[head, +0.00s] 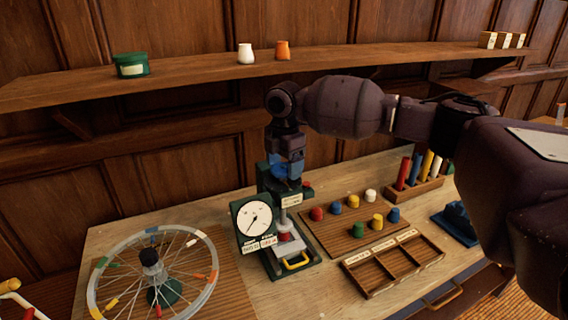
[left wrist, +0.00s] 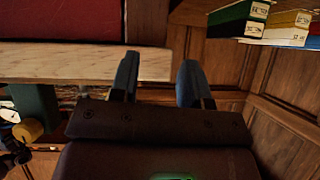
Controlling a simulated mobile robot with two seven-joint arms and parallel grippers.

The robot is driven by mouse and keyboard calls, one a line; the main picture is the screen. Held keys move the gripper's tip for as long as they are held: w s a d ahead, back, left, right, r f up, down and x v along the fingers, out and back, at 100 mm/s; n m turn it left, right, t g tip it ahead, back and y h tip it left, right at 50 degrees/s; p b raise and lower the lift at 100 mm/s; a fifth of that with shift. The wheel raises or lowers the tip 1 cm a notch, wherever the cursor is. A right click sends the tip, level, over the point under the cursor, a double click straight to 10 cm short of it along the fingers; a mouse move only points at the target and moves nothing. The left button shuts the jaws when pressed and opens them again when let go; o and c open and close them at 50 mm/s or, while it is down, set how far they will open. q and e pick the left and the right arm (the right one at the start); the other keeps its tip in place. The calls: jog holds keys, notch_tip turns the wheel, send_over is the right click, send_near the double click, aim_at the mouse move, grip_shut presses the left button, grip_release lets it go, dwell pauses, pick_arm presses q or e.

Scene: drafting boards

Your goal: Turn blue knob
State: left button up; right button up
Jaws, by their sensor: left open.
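A green press-like device (head: 268,215) with a round white dial (head: 254,219) stands on the bench in the head view. Something bright blue, which looks like the blue knob (head: 288,186), shows at the top of the device, mostly hidden by my right gripper (head: 287,172). That gripper points down over it from above. Its fingertips blend into the blue, so I cannot tell whether it is shut on the knob. My left gripper (left wrist: 158,78) shows in the left wrist view with its two fingers apart and nothing between them. It is not in the head view.
A spoked wheel (head: 155,275) lies left of the device. To the right are a board with several coloured pegs (head: 330,232), a compartment tray (head: 392,262) and a rack of coloured rods (head: 416,190). A wooden shelf (head: 200,78) runs along the wall behind.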

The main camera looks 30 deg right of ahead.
jog(key=c, duration=0.6)
jog(key=shift+m, duration=0.4)
